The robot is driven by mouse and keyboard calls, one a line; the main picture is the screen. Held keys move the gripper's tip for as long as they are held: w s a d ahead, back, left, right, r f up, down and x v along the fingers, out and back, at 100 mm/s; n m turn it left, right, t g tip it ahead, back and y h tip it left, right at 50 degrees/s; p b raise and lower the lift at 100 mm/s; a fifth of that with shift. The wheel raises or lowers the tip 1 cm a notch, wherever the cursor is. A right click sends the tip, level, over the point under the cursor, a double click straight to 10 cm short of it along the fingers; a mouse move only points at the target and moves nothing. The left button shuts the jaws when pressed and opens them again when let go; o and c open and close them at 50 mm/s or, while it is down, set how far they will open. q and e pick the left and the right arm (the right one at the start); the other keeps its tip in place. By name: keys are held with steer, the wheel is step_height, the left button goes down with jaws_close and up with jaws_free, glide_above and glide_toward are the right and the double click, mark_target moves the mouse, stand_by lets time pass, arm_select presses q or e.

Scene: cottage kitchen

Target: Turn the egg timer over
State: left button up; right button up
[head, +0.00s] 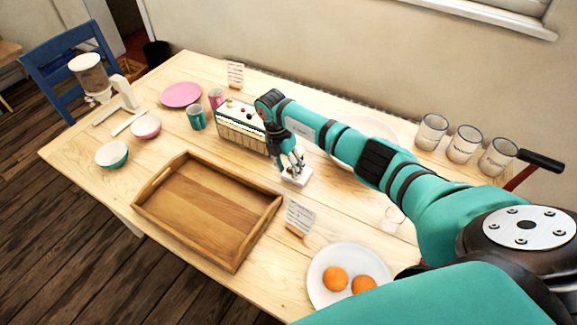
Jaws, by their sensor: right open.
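My right gripper (293,167) reaches down near the middle of the table, its jaws open. Its fingers are at a small white object (297,179) with a flat, squarish base, which may be the egg timer. The fingers cover most of its upper part, so I cannot tell whether they touch it. A small clear, glass-like object (393,218) stands to the right, partly beside my arm; it is too faint to identify. My left gripper is not in view.
A wooden tray (160,222) lies in front on the left. A radio-like box (243,137) stands just behind the gripper. A card on a stand (299,217) and a plate (319,288) with two orange items are nearer.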

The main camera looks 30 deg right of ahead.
jaws_close()
steer(key=shift+s+d+r+t+y+p, duration=0.25)
steer(key=shift+t+y+p, duration=0.15)
steer(key=shift+t+p, duration=0.5)
steer(key=shift+s+f+y+p, duration=0.1)
steer(key=shift+f+y+p, duration=0.05)
steer(key=shift+y+p, duration=0.15)
steer(key=shift+f+t+y, duration=0.1)
steer(key=shift+t+y, duration=0.3)
steer(key=shift+t, duration=0.5)
steer(key=shift+a, duration=0.1)
jaws_free()
